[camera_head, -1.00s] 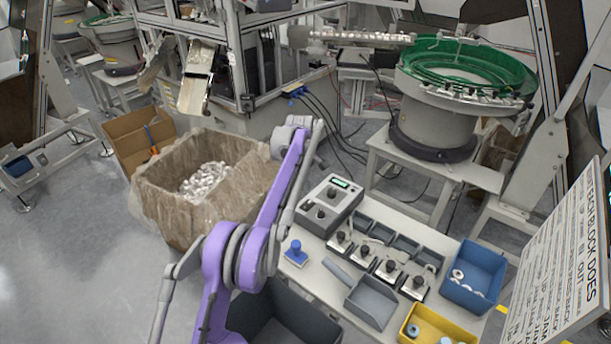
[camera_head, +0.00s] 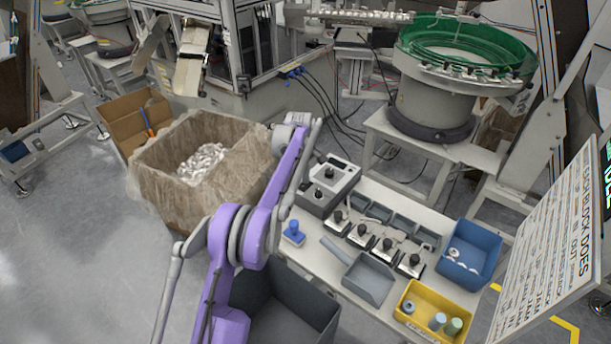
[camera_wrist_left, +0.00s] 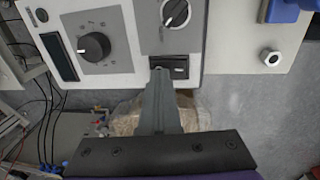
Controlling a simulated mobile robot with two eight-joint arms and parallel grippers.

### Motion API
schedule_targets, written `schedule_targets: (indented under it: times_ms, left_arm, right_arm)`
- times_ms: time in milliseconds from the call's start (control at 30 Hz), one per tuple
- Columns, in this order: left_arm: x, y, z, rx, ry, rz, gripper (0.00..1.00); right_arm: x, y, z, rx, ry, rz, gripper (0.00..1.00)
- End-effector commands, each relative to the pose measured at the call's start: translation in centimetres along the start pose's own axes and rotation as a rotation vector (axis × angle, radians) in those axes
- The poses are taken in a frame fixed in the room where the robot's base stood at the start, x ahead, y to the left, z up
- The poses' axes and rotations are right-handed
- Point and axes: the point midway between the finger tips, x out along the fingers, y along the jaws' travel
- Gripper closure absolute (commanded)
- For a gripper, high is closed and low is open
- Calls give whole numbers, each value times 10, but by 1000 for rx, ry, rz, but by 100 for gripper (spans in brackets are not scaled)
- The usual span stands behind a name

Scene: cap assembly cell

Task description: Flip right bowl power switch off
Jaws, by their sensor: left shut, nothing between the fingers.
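A grey control box (camera_head: 329,187) stands at the left back of the white table, beside my left arm. In the left wrist view the same box (camera_wrist_left: 120,66) shows two black knobs, a dark blank display (camera_wrist_left: 58,57) and a black rocker switch (camera_wrist_left: 178,67) at its edge. My left gripper (camera_wrist_left: 160,76) is shut and empty. Its tip is at the left part of the switch and partly covers it; I cannot tell whether they touch. The right green bowl feeder (camera_head: 465,60) stands behind the table. My right gripper is not in view.
The table holds several small black-knobbed units, a blue stamp-like item (camera_head: 293,233), a grey scoop tray (camera_head: 370,279), a blue bin (camera_head: 472,250) and a yellow bin (camera_head: 432,312). A lined carton of pale parts (camera_head: 160,165) stands left of my arm.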

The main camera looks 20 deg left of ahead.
Motion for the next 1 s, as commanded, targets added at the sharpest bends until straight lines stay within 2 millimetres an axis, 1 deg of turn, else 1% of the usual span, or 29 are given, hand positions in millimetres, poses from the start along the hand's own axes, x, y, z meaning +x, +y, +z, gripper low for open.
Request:
schedule_targets:
  times_ms: [33,233,533,833,933,1000]
  left_arm:
    - [3,0,1,1,-2,-1,100]
    - [4,-3,2,1,-3,-2,100]
    - [1,-17,1,1,-4,-7,100]
    - [-2,-16,1,1,-2,-3,100]
    - [-6,-16,0,1,-2,-2,100]
    - [-14,-17,-1,1,-2,-1,100]
  right_arm:
    - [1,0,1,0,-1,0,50]
    - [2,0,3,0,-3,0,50]
    - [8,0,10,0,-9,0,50]
    - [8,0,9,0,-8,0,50]
    - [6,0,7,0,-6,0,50]
    - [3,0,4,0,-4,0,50]
